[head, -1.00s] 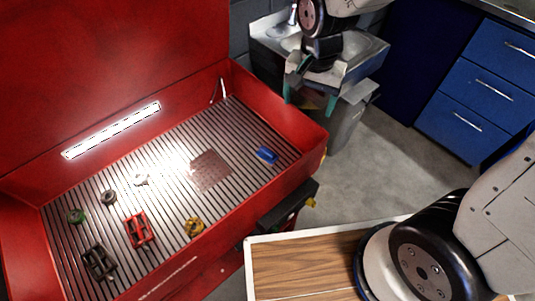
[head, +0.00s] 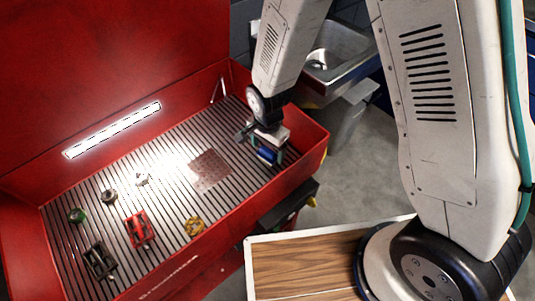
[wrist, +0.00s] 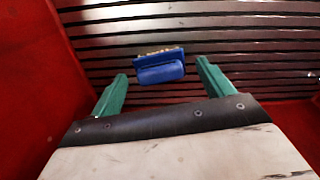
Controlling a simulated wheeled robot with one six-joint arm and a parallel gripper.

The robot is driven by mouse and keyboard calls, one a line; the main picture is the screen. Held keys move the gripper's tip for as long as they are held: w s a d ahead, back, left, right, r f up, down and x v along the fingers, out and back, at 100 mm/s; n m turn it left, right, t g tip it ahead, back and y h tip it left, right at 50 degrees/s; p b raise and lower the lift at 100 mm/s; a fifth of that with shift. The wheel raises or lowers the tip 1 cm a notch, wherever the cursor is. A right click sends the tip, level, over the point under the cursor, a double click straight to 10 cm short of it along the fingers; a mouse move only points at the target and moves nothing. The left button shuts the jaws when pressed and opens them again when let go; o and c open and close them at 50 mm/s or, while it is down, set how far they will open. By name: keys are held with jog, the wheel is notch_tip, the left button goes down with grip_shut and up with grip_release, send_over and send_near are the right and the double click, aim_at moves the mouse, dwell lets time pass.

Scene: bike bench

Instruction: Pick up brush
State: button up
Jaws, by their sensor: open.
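The brush is a small blue block with a yellowish bristle edge. In the wrist view the brush (wrist: 160,68) lies on the slatted floor of the red bin, just beyond and between my two green fingertips. My gripper (wrist: 163,80) is open, with a finger to each side of the brush and none visibly touching it. In the head view my gripper (head: 262,148) is over the right end of the bin, and the brush (head: 268,154) shows in part beneath it.
The red bin (head: 300,160) has raised walls; one stands close at the left in the wrist view. A red pedal (head: 139,230), a black pedal (head: 99,261), a yellow part (head: 194,227) and a green part (head: 77,215) lie further left. A perforated plate (head: 209,170) is nearer.

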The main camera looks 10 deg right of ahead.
notch_tip(320, 180, down, 2)
jog(key=shift+f, duration=0.2)
jog(key=c, duration=0.9)
jog(key=shift+r, duration=0.1)
jog(key=shift+c, duration=0.2)
